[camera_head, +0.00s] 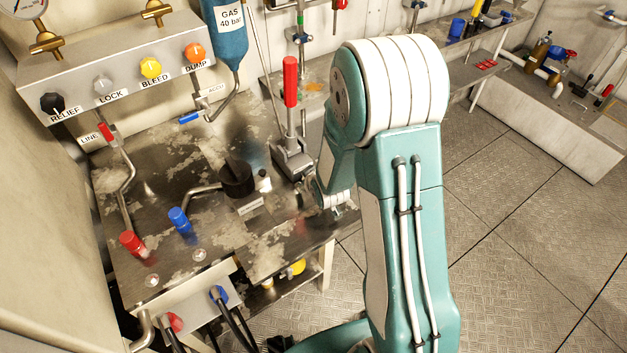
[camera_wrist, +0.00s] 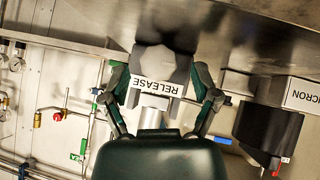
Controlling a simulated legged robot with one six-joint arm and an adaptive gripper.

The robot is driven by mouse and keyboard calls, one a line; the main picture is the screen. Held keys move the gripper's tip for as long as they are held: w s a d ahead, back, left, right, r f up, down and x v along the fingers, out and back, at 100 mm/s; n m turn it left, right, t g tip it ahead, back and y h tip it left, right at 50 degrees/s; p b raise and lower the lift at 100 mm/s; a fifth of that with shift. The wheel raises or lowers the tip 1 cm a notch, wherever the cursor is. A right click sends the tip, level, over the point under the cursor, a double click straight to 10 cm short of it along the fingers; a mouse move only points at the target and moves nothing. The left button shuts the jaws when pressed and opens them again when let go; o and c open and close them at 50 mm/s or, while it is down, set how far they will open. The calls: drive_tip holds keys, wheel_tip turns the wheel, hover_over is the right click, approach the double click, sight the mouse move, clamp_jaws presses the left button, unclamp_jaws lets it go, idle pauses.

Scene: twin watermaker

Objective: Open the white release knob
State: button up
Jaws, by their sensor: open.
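In the wrist view a white plate lettered RELEASE (camera_wrist: 172,87) appears upside down. My gripper (camera_wrist: 160,77) is open, with one finger on each side of the plate and the pale part. I cannot tell whether either finger touches them. A dark, blurred shape stands behind the plate. In the head view my arm reaches down past the bench's right edge, and I cannot make out the release knob there.
A dark cylinder (camera_wrist: 268,130) hangs at right in the wrist view, beside a MICRON label (camera_wrist: 303,95). Pipes and gauges line the wall at left. In the head view the metal bench (camera_head: 150,185) carries a red-handled lever (camera_head: 290,82). Open floor (camera_head: 510,200) lies right.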

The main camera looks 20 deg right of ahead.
drive_tip(key=v, duration=1)
drive_tip(key=shift+s+r, duration=0.2)
drive_tip(key=shift+s, duration=0.05)
drive_tip(key=s+r+m+g, duration=0.3)
drive_tip(key=s+r+m, duration=0.1)
drive_tip(key=s+r, duration=1.4)
drive_tip(key=shift+s+r+m+g, duration=0.35)
drive_tip(key=shift+r+m+g, duration=0.05)
drive_tip(key=shift+r, duration=0.4)
